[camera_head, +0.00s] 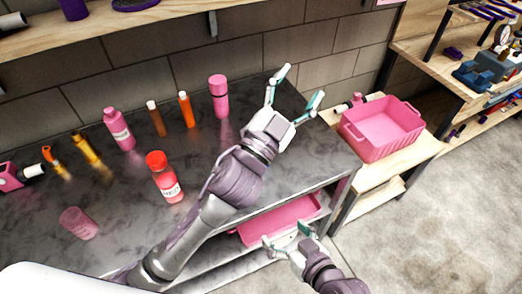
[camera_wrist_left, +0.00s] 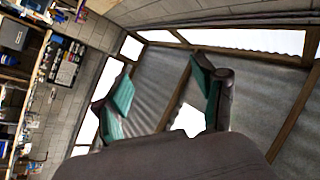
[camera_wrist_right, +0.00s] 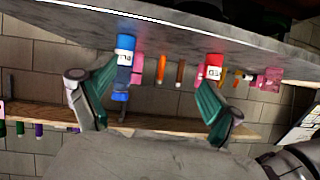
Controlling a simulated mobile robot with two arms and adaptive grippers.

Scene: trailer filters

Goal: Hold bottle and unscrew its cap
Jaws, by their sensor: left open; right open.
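A red bottle (camera_head: 166,181) with a red cap and white label stands upright on the dark worktop in the head view. It also shows upside down in the right wrist view (camera_wrist_right: 211,70). A blue bottle (camera_wrist_right: 123,62) with a white label shows only in the right wrist view; it is not visible in the head view. My left gripper (camera_head: 296,91) is open and empty, above the worktop's right end, well away from the red bottle. My right gripper (camera_head: 284,239) is open and empty, in front of the worktop's front edge. Neither touches a bottle.
A pink bottle (camera_head: 119,130), a pink flask (camera_head: 219,96) and slim brown and orange containers stand along the back. A pink cup (camera_head: 79,223) is at front left. A pink crate (camera_head: 381,128) is on the right-hand bench, and a pink tray (camera_head: 280,217) is below the worktop.

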